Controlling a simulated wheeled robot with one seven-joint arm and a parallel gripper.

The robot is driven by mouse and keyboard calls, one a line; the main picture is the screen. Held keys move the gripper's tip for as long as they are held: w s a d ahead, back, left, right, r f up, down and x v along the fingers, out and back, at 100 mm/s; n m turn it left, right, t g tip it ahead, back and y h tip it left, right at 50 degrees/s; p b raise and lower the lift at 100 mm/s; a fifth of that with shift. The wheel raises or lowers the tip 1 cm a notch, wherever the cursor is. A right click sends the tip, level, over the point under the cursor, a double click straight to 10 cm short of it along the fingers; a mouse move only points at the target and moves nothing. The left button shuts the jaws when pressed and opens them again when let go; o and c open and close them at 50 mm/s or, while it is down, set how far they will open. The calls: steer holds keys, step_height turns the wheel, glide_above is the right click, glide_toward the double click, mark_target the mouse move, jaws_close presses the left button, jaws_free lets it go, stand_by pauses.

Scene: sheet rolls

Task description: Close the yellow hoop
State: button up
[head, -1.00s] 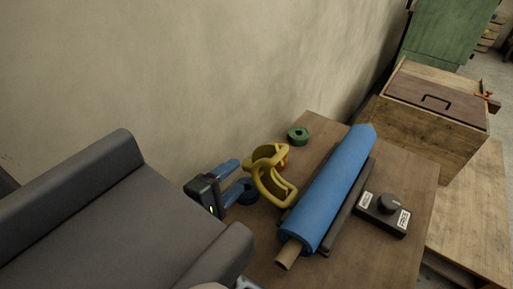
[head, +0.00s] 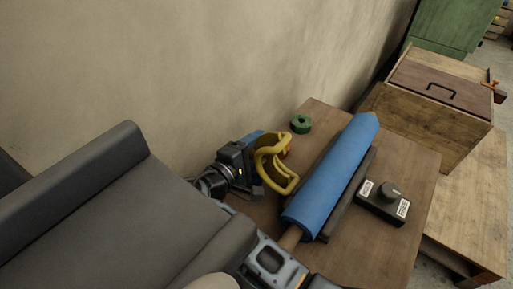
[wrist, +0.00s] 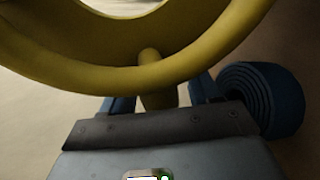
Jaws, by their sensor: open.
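The yellow hoop (head: 291,184) stands on the table beside the blue sheet roll (head: 332,182), its looped parts standing apart from the roll. My gripper (head: 262,146) is at the hoop's left side, its blue fingers partly hidden behind the yellow loop. In the wrist view the hoop (wrist: 95,78) curves across the top, and a short yellow stub (wrist: 158,97) hangs between my two open fingers (wrist: 160,98). I cannot tell whether the fingers touch the stub. The blue roll lies on a dark cradle (head: 352,193) with a brown core showing at its near end.
A green ring (head: 301,124) sits at the table's back. A dark box with a knob (head: 383,202) stands right of the roll. A blue coil (wrist: 262,98) shows right of my fingers.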

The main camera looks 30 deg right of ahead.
mark_target(278, 136)
jaws_close()
stand_by(0.4)
steer(key=shift+s+d+r+m, duration=0.1)
steer(key=shift+s+r+m, duration=0.1)
steer(key=shift+r+m, duration=0.3)
steer(key=shift+s+d+r+m, duration=0.1)
steer(key=shift+s+r+m, duration=0.1)
steer(key=shift+r+m, duration=0.25)
steer(key=shift+s+d+r+m+t+b, duration=0.3)
steer(key=shift+s+r+m+b, duration=0.1)
steer(key=shift+s+r+m, duration=0.5)
steer(key=shift+s+d+r+m+t+b, duration=0.3)
steer(key=shift+s+r+m, duration=0.3)
steer(key=shift+r+m, duration=0.35)
steer(key=shift+s+d+r+m+t+b, duration=0.25)
steer(key=shift+s+r+m+b, duration=0.2)
steer(key=shift+s+r+m, duration=0.5)
steer(key=shift+w+f, duration=0.15)
steer(key=shift+f, duration=0.05)
jaws_free()
